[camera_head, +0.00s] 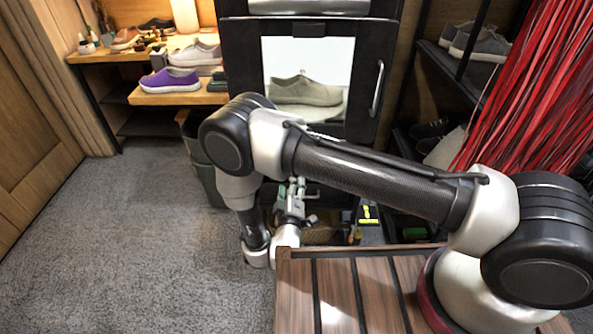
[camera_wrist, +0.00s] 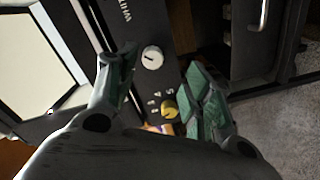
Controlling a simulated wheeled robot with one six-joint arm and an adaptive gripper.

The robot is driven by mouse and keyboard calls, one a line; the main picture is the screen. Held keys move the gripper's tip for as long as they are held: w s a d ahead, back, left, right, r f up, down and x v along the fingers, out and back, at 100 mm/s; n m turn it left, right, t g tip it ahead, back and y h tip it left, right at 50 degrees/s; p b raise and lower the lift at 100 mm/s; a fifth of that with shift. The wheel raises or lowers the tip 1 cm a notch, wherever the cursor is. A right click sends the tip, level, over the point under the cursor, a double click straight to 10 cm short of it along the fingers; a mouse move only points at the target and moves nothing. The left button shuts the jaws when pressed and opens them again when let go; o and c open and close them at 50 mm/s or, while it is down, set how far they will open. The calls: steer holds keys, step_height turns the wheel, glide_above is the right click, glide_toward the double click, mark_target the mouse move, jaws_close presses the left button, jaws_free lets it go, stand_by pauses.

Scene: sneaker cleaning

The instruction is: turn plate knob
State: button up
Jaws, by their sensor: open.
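A black control panel (camera_wrist: 165,85) in the wrist view carries a white round knob (camera_wrist: 152,57) and a gold knob (camera_wrist: 170,108) with numbers beside it. I cannot tell from the lettering which one is the plate knob. My gripper (camera_wrist: 163,75) is open, its green-padded fingers on either side of the panel area with both knobs between them in the picture. Neither finger visibly closes on a knob. In the head view my gripper (camera_head: 292,197) hangs low before the black cabinet (camera_head: 380,60); the knobs are hidden there.
A grey-green sneaker (camera_head: 304,91) sits behind the cabinet's window, with a door handle (camera_head: 377,88) at right. My arm spans above a slatted wooden surface (camera_head: 340,290). A shoe shelf (camera_head: 180,98) stands left, red strands (camera_head: 530,90) hang right. Grey carpet (camera_head: 130,240) is clear at left.

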steer(key=w, duration=0.8)
steer(key=shift+r+n, duration=0.4)
steer(key=shift+r, duration=0.05)
steer(key=c, duration=1)
steer(key=shift+m, duration=0.4)
steer(key=m, duration=1.7)
steer(key=shift+s, duration=0.1)
steer(key=shift+m, duration=0.3)
